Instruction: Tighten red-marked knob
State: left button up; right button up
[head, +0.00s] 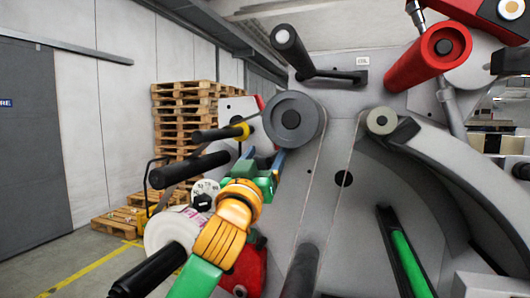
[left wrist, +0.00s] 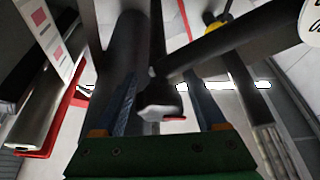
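My left gripper (head: 264,156) is in front of the label machine, beside the large grey roller (head: 292,118). Its blue fingers stand apart in the left wrist view (left wrist: 162,95). A dark bar with a pale grey end (left wrist: 160,105) shows between the fingers in that view, with a small red patch at its lower edge. I cannot tell whether this is the red-marked knob, or whether a finger touches it. No red-marked knob can be made out for certain in the head view; my left arm hides part of the machine. My right gripper is not in view.
A dark rod with a yellow collar (head: 240,131) and another black rod (head: 188,170) stick out left of the gripper. A white label roll (head: 168,232) is below them. A red roller (head: 428,60) is at upper right. Wooden pallets (head: 183,112) stand behind.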

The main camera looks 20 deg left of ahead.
pick_arm(q)
grip_shut()
jog(key=shift+r+m, duration=0.1)
jog(key=shift+m, duration=0.4)
jog(key=m+h+p, duration=0.1)
jog(key=m, duration=0.2)
jog(key=m+h+p, duration=0.2)
jog(key=shift+d+r+m, duration=0.1)
jog(key=shift+d+m, duration=0.1)
jog(key=shift+m, duration=0.2)
jog(key=m+h+p, duration=0.1)
jog(key=m, duration=0.1)
jog(key=m+g+h+p, duration=0.1)
jog(key=shift+d+m, duration=0.2)
jog(key=shift+m, duration=0.2)
jog(key=m, duration=0.1)
jog(key=m+g+h, duration=0.1)
jog(key=m, duration=0.1)
jog(key=shift+s+d+f+m+h, duration=0.1)
jog(key=shift+f+m+h, duration=0.2)
jog(key=m+g, duration=0.1)
jog(key=m, duration=0.1)
jog(key=m+g, duration=0.1)
jog(key=m, duration=0.1)
jog(key=f+m+h, duration=0.1)
jog(key=m, duration=0.1)
jog(key=shift+d+m+g, duration=0.25)
jog(key=shift+m+g, duration=0.15)
jog(key=shift+o, duration=1.3)
grip_release()
